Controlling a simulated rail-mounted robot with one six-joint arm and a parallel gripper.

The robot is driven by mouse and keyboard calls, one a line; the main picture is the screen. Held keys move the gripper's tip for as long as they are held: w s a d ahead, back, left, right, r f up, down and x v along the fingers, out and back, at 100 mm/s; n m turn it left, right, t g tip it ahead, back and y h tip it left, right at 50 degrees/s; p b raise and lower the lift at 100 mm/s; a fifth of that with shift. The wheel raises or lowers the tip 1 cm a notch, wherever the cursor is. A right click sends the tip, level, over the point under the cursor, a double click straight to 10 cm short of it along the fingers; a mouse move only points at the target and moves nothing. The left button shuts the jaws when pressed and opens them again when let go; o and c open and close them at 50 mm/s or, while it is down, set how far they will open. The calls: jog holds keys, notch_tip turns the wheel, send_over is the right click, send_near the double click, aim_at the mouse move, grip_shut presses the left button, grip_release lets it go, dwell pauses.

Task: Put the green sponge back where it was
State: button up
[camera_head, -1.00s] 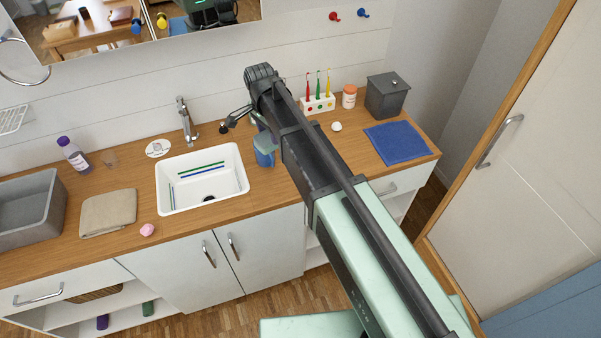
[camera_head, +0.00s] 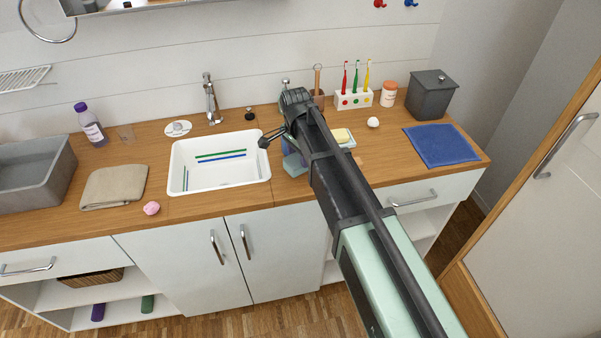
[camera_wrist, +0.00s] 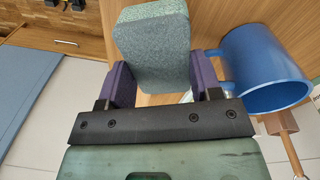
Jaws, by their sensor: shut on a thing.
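The green sponge (camera_wrist: 155,50) is a grey-green block, held between the two purple fingers of my gripper (camera_wrist: 164,78) in the wrist view. The gripper is shut on it. In the head view my arm covers much of the gripper and sponge, right of the sink. A blue mug (camera_wrist: 262,68) stands close to the right finger in the wrist view. In the head view the mug (camera_head: 293,166) shows only partly beside my arm.
The white sink (camera_head: 220,176) is left of my arm. A yellow block on a dish (camera_head: 343,135), a toothbrush holder (camera_head: 353,100), a small white ball (camera_head: 373,122) and a blue towel (camera_head: 442,145) are to its right. The counter before the holder is mostly clear.

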aim_at(297, 156)
notch_tip(297, 156, down, 4)
jog(key=b, duration=0.3)
jog(key=shift+f+b, duration=0.2)
jog(key=shift+b, duration=0.15)
jog(key=shift+r, duration=0.3)
jog(key=shift+f, duration=0.15)
jog(key=o, duration=1.2)
jog(key=r+p, duration=0.8)
jog(key=a+r+p, duration=0.1)
jog(key=r+p, duration=0.3)
jog(key=shift+w+r+p, duration=0.15)
jog(key=shift+r+p, duration=0.1)
jog(key=shift+p, duration=0.15)
jog(key=shift+f, duration=0.1)
